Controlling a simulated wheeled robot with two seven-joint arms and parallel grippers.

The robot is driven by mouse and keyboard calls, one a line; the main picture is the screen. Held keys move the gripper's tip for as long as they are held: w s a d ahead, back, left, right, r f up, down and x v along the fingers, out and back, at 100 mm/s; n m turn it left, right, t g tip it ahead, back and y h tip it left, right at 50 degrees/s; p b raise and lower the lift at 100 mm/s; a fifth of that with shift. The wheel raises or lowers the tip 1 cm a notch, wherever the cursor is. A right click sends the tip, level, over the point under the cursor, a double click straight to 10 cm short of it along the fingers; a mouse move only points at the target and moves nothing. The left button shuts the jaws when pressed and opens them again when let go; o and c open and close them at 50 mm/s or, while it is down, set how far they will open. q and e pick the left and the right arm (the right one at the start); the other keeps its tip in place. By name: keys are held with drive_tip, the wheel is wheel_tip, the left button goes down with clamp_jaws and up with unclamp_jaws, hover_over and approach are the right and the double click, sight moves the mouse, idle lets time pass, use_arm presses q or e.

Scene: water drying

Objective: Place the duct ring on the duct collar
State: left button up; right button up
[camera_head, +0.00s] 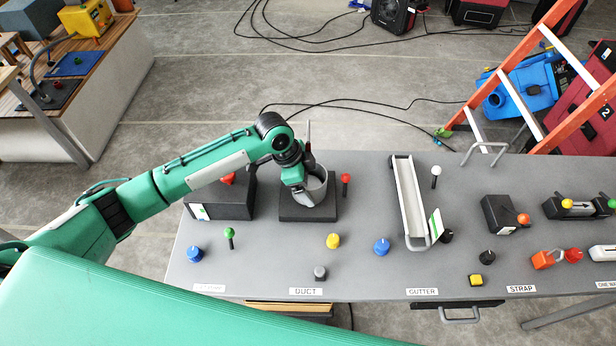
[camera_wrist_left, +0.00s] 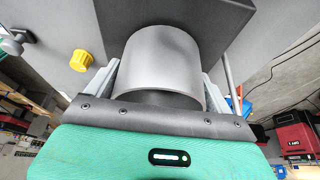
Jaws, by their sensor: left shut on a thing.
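The duct ring is a grey, open cylinder (camera_head: 318,190) at the duct station, over a dark square base (camera_head: 305,213). It also fills the middle of the left wrist view (camera_wrist_left: 163,58). My left gripper (camera_head: 305,188) comes down over it and is shut on it, with one finger on each side in the wrist view. I cannot make out the duct collar as a separate part; the ring and gripper cover that spot. I cannot tell whether the ring rests on the collar or is held just above it. My right gripper is not in view.
A red-topped post (camera_head: 346,179) stands close right of the base, and a dark box (camera_head: 230,198) stands left. Yellow (camera_head: 333,241) and blue (camera_head: 382,246) knobs lie in front. A pale gutter channel (camera_head: 410,197) is farther right. The grey tabletop (camera_head: 270,262) is mostly clear in front.

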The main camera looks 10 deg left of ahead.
use_arm(q)
drive_tip(key=shift+f, duration=0.15)
drive_tip(key=shift+s, duration=0.1)
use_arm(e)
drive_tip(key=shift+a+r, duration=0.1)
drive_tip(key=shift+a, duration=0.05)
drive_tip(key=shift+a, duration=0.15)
use_arm(q)
drive_tip(key=shift+f, duration=0.15)
drive_tip(key=o, duration=0.9)
drive_tip(key=b+v, duration=0.2)
drive_tip(key=v, duration=1)
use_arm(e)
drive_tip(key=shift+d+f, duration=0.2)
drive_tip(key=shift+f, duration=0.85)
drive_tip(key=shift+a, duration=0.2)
